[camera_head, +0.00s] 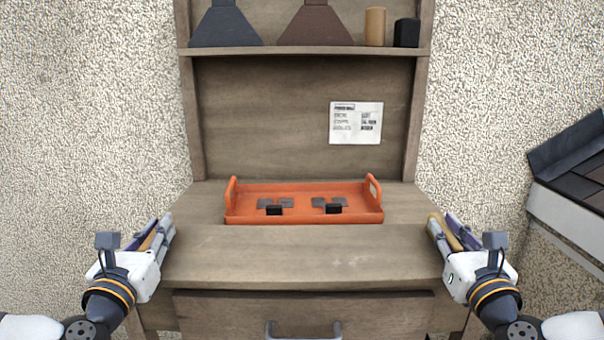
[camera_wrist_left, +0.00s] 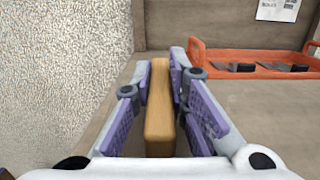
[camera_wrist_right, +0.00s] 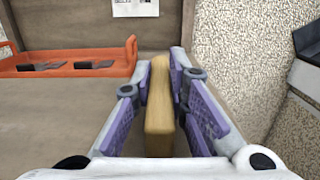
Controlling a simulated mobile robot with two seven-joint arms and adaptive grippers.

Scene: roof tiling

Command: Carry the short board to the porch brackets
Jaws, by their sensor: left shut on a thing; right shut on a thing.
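My left gripper (camera_head: 152,234) is at the left end of the bench front, shut on a tan wooden piece (camera_wrist_left: 160,115). My right gripper (camera_head: 445,232) is at the right end, shut on a matching tan piece (camera_wrist_right: 160,115). Both pieces stand lengthwise between the finger pads. A wide grey-brown plank surface (camera_head: 300,258) spans the space between the grippers. I cannot tell whether it is a held board joined to the tan pieces or the bench top's front. I cannot make out the porch brackets with certainty.
An orange tray (camera_head: 240,217) with dark metal pieces (camera_head: 333,209) lies behind the plank surface. A shelf (camera_head: 300,50) above holds dark hoods and small blocks. A paper sheet (camera_head: 356,123) hangs on the back panel. A dark-tiled ledge (camera_head: 575,165) juts in at right.

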